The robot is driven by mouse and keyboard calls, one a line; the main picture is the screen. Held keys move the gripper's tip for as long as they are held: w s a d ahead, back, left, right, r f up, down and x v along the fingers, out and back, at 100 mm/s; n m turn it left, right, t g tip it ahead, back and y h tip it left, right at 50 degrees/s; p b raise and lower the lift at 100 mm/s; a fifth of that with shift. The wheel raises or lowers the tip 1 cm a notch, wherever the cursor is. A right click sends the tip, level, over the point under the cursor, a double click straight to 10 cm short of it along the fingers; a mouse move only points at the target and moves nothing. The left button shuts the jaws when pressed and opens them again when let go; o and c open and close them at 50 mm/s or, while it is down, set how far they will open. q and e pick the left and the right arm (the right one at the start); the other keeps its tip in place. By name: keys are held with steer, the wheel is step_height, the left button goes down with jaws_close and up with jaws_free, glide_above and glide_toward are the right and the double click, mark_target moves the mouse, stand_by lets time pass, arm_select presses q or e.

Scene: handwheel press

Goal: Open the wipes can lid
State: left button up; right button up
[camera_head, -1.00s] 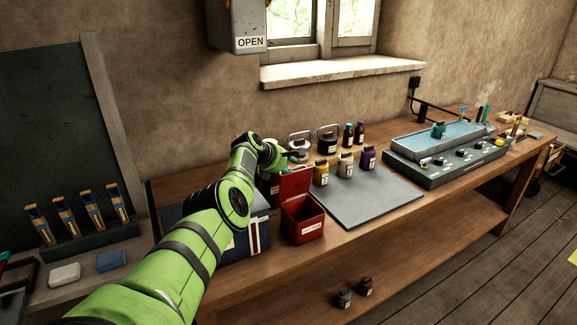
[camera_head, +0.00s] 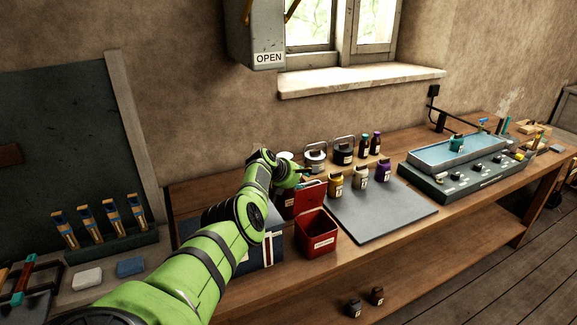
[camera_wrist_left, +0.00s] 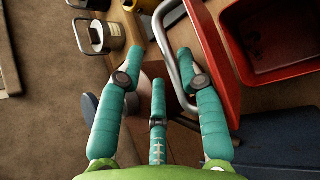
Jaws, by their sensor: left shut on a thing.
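The wipes can is a red square box (camera_head: 317,236) with a pale label, on the bench left of the grey mat. Its red lid (camera_head: 309,197) stands raised at the rear left edge, so the can is open; its empty-looking inside (camera_wrist_left: 275,35) shows in the wrist view. My left gripper (camera_head: 303,175) is at the top of the lid. In the wrist view its teal fingers (camera_wrist_left: 160,68) are around a bent grey metal handle (camera_wrist_left: 169,45) beside the lid's outer face. The exact finger contact is hard to see. My right gripper is not in view.
Yellow, white and purple jars (camera_head: 360,176) stand along the rear of the grey mat (camera_head: 385,213). Handled tins (camera_head: 343,155) and dark bottles stand behind. A dark blue box (camera_head: 265,254) is left of the can. The mat's front is clear.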

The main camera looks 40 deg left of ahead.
arm_select(q)
steer(key=s+a+r+p, duration=0.2)
steer(key=s+r+p, duration=0.2)
steer(key=r, duration=0.1)
steer(key=shift+s+a, duration=0.15)
steer(key=shift+s, duration=0.1)
stand_by(1.0)
steer(key=shift+s, duration=0.1)
steer(key=v, duration=1.2)
